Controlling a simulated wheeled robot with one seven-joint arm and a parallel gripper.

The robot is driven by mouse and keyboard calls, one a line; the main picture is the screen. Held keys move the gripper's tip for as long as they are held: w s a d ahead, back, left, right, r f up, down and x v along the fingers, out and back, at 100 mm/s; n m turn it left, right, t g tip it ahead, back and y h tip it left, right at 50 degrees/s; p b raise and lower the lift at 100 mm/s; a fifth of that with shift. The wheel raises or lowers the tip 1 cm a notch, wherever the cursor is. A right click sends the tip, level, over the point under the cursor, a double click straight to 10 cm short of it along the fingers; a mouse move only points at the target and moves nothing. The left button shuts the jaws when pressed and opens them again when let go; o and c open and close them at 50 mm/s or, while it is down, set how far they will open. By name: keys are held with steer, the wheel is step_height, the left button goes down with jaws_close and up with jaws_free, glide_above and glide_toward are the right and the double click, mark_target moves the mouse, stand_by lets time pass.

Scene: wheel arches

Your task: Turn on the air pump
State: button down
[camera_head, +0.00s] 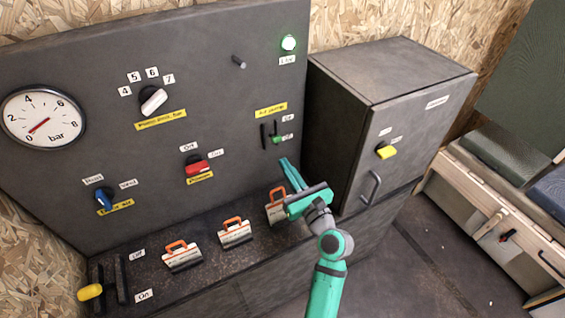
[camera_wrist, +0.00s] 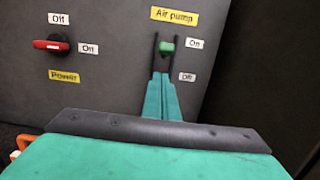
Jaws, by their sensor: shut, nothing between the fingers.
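The air pump switch has a green knob (camera_head: 277,139) between two dark upright bars, with labels On above and Off below. In the wrist view the green knob (camera_wrist: 166,44) appears level with the On label; in the head view it appears nearer the lower label. I cannot tell its exact setting. The yellow Air pump label (camera_wrist: 172,15) is above it. My gripper (camera_head: 284,162) is shut and empty, just in front of the panel. In the wrist view its teal fingertips (camera_wrist: 160,76) are just below the knob. Whether they touch it I cannot tell.
A red power switch (camera_wrist: 50,44) is left of the pump switch. A grey cabinet (camera_head: 395,125) with a yellow knob juts out at right. A green lamp (camera_head: 288,43) glows above.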

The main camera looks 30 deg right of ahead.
steer(key=s+r, duration=0.5)
steer(key=shift+s+a, duration=0.15)
steer(key=shift+s, duration=0.1)
stand_by(0.3)
steer(key=s+a+f+n+g+h, duration=0.1)
steer(key=s+a+f+n, duration=0.25)
steer(key=a+f, duration=0.2)
steer(key=s+a+f+n+g+h, duration=0.1)
steer(key=s+a+f+n, duration=0.3)
steer(key=f, duration=0.3)
steer(key=s+a+f+n+g, duration=0.2)
steer(key=s+a+f+n, duration=0.1)
steer(key=a+f+n, duration=0.3)
steer(key=s+a+n+y, duration=0.1)
steer(key=s+a+n, duration=0.5)
steer(key=s+n, duration=0.4)
steer(key=s+a+n+y, duration=0.1)
steer(key=s+a+n, duration=0.6)
steer(key=s+n, duration=0.3)
steer(key=n, duration=0.3)
steer(key=shift+s+a+r+y, duration=0.2)
steer(key=shift+s+r+y, duration=0.1)
steer(key=shift+s+r, duration=0.1)
